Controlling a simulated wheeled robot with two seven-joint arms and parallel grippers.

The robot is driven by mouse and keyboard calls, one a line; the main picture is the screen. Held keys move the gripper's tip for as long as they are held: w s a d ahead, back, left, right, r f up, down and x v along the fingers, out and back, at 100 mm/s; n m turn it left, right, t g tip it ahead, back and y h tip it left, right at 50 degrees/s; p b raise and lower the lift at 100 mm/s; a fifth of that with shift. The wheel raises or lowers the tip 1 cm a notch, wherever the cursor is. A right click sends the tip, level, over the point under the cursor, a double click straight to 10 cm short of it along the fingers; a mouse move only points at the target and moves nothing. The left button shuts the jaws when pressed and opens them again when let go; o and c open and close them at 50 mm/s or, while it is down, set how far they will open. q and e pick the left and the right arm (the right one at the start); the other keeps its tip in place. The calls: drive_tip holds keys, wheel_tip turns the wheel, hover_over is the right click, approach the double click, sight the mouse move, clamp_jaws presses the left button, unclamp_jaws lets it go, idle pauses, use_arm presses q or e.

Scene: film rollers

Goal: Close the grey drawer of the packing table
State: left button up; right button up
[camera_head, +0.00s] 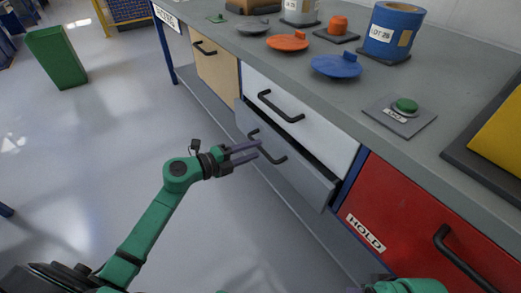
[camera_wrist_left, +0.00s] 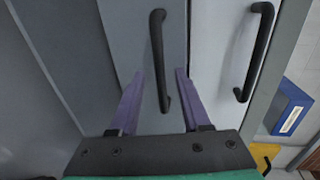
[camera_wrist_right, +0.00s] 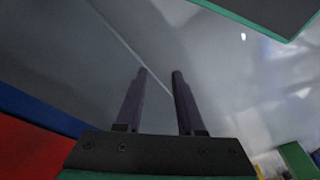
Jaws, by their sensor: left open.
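The grey drawer (camera_head: 303,182) is the lower drawer under the white one, and it stands partly pulled out, with a dark gap above its front. It has a black bar handle (camera_head: 275,151). My left gripper (camera_head: 259,149) is open in front of this drawer, close to the handle. In the left wrist view the drawer front (camera_wrist_left: 125,35) is ahead, and the handle (camera_wrist_left: 157,50) shows between the open fingers (camera_wrist_left: 160,75). I cannot tell whether they touch it. My right gripper (camera_wrist_right: 160,74) is open and empty over the floor; its fingers are hidden in the head view.
The white drawer (camera_head: 325,130) above looks shut, as do the tan drawer (camera_head: 215,72) and the red HOLD drawer (camera_head: 400,225). The packing table (camera_head: 440,60) carries lids, drums and a green button (camera_head: 405,105). Open floor (camera_head: 100,150) lies left; a green bin (camera_head: 57,57) stands far off.

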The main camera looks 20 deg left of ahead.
sight(259, 149)
use_arm(q)
drive_tip(key=shift+x, duration=1.55)
clamp_jaws()
drive_tip(key=shift+s, duration=0.1)
